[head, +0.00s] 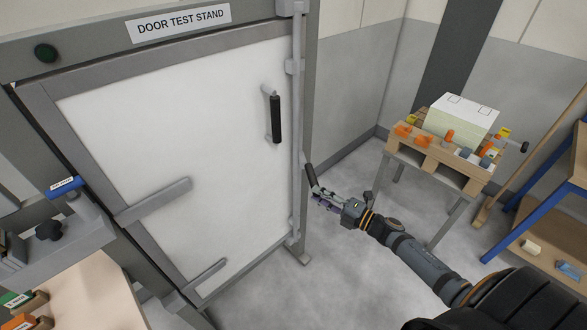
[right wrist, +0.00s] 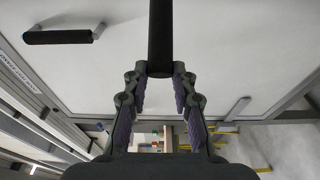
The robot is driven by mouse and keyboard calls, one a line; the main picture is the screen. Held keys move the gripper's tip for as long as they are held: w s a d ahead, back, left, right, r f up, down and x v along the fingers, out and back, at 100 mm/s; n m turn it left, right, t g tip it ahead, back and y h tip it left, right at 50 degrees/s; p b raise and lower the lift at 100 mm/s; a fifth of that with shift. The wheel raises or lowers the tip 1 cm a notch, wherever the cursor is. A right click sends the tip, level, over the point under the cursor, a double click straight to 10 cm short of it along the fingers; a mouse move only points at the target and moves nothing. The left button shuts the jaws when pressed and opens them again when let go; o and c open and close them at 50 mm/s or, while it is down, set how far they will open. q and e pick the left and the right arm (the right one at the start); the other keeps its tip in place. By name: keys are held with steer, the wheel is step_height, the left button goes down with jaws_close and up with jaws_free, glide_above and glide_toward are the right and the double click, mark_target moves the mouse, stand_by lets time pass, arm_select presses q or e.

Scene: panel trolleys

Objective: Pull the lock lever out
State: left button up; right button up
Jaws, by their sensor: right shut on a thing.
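The lock lever (head: 310,174) is a short bar with a dark grip, low on the vertical lock rod (head: 297,120) at the right edge of the white door (head: 190,130). My right gripper (head: 318,191) is shut on the lever's grip, to the right of the door. In the right wrist view the dark lever grip (right wrist: 160,35) runs down between the two fingertips (right wrist: 160,68). My left gripper is not in view.
A black door handle (head: 275,118) sits left of the rod. Grey bars cross the door's lower part. A pallet stand (head: 440,165) with a white box stands on the right, and a blue-framed shelf (head: 540,200) beyond it. Floor between door and stand is clear.

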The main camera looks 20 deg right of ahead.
steer(key=shift+d, duration=0.25)
steer(key=shift+w+d+f, duration=0.1)
steer(key=shift+d, duration=1.1)
steer(key=o, duration=1)
steer(key=shift+d, duration=0.1)
steer(key=shift+p+v, duration=1.25)
steer(key=shift+v, duration=0.75)
